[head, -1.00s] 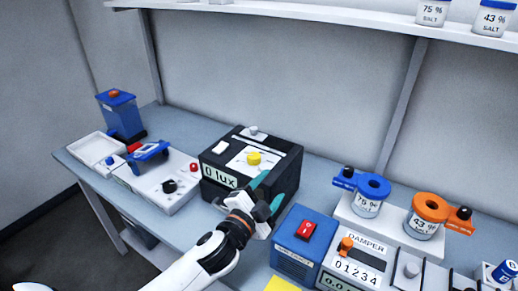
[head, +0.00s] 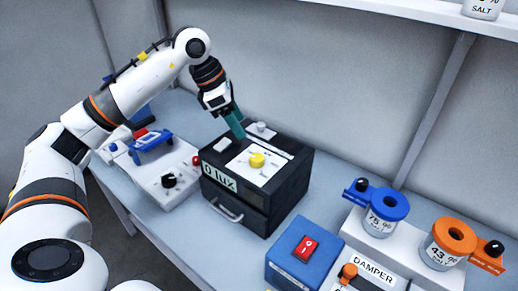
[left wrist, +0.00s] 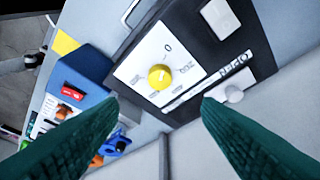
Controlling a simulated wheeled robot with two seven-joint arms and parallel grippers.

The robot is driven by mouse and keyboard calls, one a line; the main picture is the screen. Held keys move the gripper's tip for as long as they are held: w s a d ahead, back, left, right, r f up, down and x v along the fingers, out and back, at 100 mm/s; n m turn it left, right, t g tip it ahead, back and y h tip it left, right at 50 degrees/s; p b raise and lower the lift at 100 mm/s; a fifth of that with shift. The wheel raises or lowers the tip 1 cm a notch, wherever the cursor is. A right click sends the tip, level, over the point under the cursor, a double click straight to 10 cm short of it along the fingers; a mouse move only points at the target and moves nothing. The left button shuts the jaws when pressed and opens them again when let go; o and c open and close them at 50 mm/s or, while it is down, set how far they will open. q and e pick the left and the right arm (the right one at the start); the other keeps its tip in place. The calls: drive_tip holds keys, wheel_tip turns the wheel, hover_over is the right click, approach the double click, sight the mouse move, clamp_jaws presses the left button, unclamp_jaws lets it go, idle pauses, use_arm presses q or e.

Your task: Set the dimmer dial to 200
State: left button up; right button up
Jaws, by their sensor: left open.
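The dimmer dial is a yellow knob (head: 257,160) on a white scale plate on top of a black box (head: 290,185). The box's front display (head: 219,178) reads 0 lux. The knob also shows in the left wrist view (left wrist: 160,77), with a 0 and another marking, too small to read surely, on the plate around it. My left gripper (head: 237,127) points down above the back left of the box, apart from the knob. In the left wrist view its green fingers (left wrist: 160,115) are spread with nothing between them. My right gripper is not in view.
A grey knob (head: 262,128) and a white button (head: 222,144) sit near the dial. A blue box with a red switch (head: 305,247) stands right of the black box. A white device with a black knob (head: 168,181) stands left.

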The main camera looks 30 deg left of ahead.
sight(256, 157)
use_arm(q)
drive_tip(key=p+x, duration=0.4)
drive_tip(key=x, duration=0.6)
drive_tip(key=shift+f, duration=0.85)
drive_tip(key=shift+c, duration=0.3)
drive_tip(key=c, duration=0.9)
